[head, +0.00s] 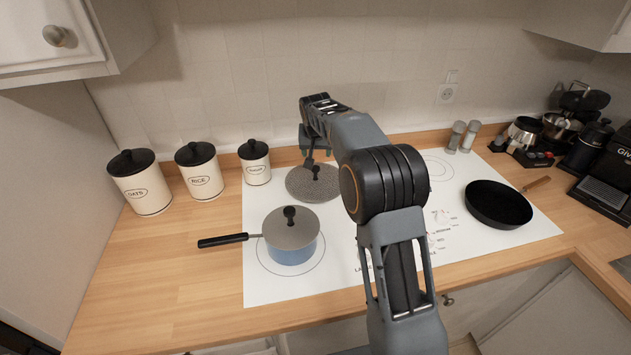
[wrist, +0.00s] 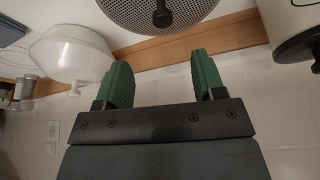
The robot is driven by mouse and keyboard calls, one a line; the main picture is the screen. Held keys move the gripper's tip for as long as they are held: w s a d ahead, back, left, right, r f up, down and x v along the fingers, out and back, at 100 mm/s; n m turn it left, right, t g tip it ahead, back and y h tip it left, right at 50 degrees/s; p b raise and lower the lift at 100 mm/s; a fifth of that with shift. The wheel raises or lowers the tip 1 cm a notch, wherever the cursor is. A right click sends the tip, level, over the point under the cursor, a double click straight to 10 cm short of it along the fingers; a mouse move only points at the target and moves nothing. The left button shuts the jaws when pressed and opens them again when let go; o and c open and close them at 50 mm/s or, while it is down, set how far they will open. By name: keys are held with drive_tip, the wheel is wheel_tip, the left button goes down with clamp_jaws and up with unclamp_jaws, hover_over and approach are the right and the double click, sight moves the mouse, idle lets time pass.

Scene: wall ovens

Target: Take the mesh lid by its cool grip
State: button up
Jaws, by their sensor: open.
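The round grey mesh lid (head: 298,187) lies at the back left of the white cooktop, with a black knob (head: 315,171) at its middle. In the wrist view the speckled mesh lid (wrist: 190,10) shows beyond the fingertips, its black knob (wrist: 162,16) roughly in line with the gap between them. My gripper (head: 316,152) is above the lid's far side, partly hidden by my arm. In the wrist view my gripper (wrist: 161,60) has its two green fingers spread with nothing between them, apart from the knob. Whatever lies under the lid is hidden.
A blue pot (head: 291,253) with a grey lid stands in front, its handle pointing left. Several canisters (head: 198,171) line the left wall side. A black frying pan (head: 497,205) and shakers (head: 463,136) are at right. A white rounded vessel (wrist: 72,50) is near my fingers.

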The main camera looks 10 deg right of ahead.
sight(316, 168)
drive_tip(key=p+x, duration=0.1)
drive_tip(key=x, duration=0.7)
drive_tip(key=shift+w, duration=0.15)
drive_tip(key=shift+p+x, duration=1.15)
drive_tip(key=shift+x, duration=1.55)
drive_tip(key=shift+a, duration=0.1)
drive_tip(key=shift+c, duration=0.4)
drive_tip(key=c, duration=1)
drive_tip(key=shift+r, duration=0.1)
